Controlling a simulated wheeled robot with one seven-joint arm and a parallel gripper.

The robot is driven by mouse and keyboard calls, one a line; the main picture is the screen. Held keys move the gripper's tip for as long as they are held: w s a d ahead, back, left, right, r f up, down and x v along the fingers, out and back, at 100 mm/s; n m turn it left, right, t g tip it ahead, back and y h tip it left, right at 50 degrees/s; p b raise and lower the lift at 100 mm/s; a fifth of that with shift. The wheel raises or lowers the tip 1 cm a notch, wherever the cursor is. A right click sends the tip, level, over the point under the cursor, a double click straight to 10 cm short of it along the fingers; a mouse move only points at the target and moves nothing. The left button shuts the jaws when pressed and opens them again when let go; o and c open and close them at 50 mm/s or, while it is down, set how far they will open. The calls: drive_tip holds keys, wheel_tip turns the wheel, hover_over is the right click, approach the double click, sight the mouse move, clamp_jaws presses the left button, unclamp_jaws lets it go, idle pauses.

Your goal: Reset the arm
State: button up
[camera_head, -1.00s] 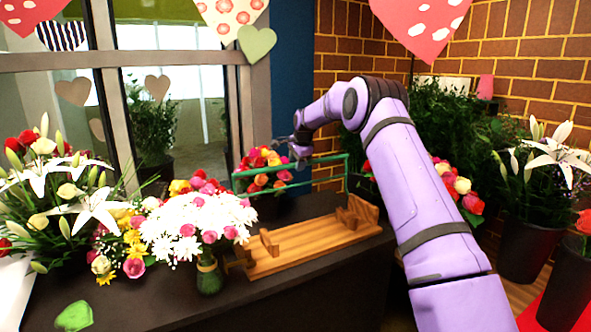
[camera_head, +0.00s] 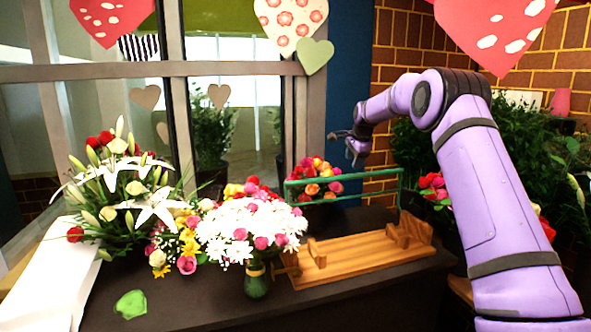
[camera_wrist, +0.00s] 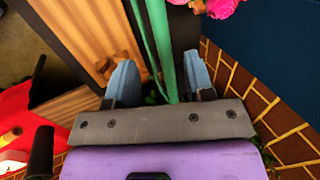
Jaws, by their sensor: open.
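My purple arm reaches over the right side of the dark counter in the head view, with my gripper (camera_head: 350,143) raised above the back of the counter. In the wrist view my gripper (camera_wrist: 158,84) has its two blue-grey fingers apart. A green frame (camera_head: 345,181) stands behind the wooden stand (camera_head: 365,248) on the counter. In the wrist view a green bar of the frame (camera_wrist: 164,45) shows between the fingers in the picture; I cannot tell its distance from them. No object is gripped.
A white daisy bouquet (camera_head: 250,228) in a green vase (camera_head: 256,282) stands left of the wooden stand. White lilies (camera_head: 150,205) are farther left, by a white sheet (camera_head: 50,280). A green heart-like piece (camera_head: 130,304) lies at the front. A brick wall (camera_head: 400,50) is behind.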

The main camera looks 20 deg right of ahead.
drive_tip(key=s+a+r+n, duration=0.35)
drive_tip(key=s+r, duration=0.25)
drive_tip(key=s, duration=0.3)
drive_tip(key=s+a+r+n, duration=0.2)
drive_tip(key=s+a+r, duration=0.3)
drive_tip(key=s, duration=0.4)
drive_tip(key=s+a+r+n, duration=0.3)
drive_tip(key=s+a+r, duration=0.25)
drive_tip(key=s, duration=0.45)
drive_tip(key=s+a+f+n, duration=0.1)
drive_tip(key=s+f+n, duration=0.1)
drive_tip(key=s, duration=0.8)
drive_tip(key=s+a+f+n, duration=0.1)
drive_tip(key=s+f+n, duration=0.2)
drive_tip(key=s, duration=0.8)
drive_tip(key=s+a+f+n, duration=0.2)
drive_tip(key=s+f+n, duration=0.1)
drive_tip(key=s, duration=0.7)
drive_tip(key=shift+s+f+n+t, duration=0.3)
drive_tip(key=shift+n+t, duration=0.1)
drive_tip(key=shift+n, duration=0.15)
